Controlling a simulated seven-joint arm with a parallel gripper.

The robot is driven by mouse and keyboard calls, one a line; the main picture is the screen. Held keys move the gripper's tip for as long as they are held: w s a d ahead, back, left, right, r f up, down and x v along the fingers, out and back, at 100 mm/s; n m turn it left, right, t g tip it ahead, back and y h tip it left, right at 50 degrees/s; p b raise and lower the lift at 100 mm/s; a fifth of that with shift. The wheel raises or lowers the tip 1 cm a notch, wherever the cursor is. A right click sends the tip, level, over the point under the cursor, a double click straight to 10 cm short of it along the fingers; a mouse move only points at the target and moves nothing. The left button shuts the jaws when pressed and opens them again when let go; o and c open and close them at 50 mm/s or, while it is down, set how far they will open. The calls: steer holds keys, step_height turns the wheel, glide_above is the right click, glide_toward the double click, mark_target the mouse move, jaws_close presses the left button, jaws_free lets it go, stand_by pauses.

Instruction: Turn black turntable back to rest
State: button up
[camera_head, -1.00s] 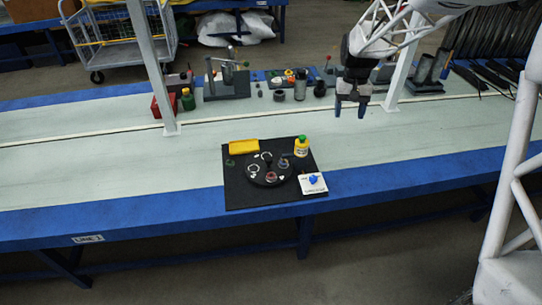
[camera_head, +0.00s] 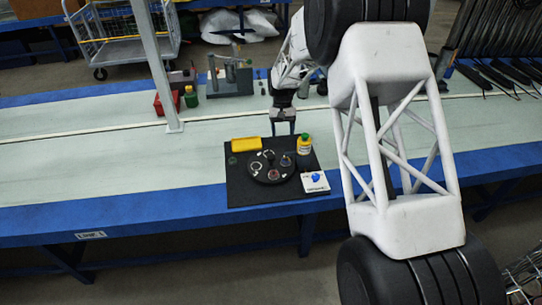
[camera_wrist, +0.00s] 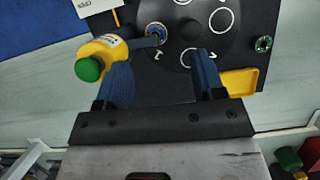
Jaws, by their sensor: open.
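The black turntable (camera_head: 258,175) is a round disc on a black mat (camera_head: 238,190), with white rings and small parts on it. It also shows at the top of the wrist view (camera_wrist: 207,38), partly cut off. A blue-ringed part (camera_wrist: 156,31) sits near its edge, with a dark rod beside it. My gripper (camera_head: 282,132) is above the mat's back edge, behind the turntable. In the wrist view, my gripper (camera_wrist: 160,62) is open and empty, its blue fingers pointing toward the turntable. I cannot tell the disc's rest angle.
A yellow bottle with a green cap (camera_wrist: 100,50) stands close beside the left finger in the wrist view. A white card with a blue item (camera_head: 315,182) lies at the mat's front right.

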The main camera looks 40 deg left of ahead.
glide_toward(271, 155)
step_height(271, 155, down, 2)
steer(key=shift+s+d+n+h, duration=0.1)
steer(key=shift+s+n+h, duration=0.2)
steer(key=shift+s, duration=0.05)
steer(key=shift+x, duration=3.9)
jaws_close()
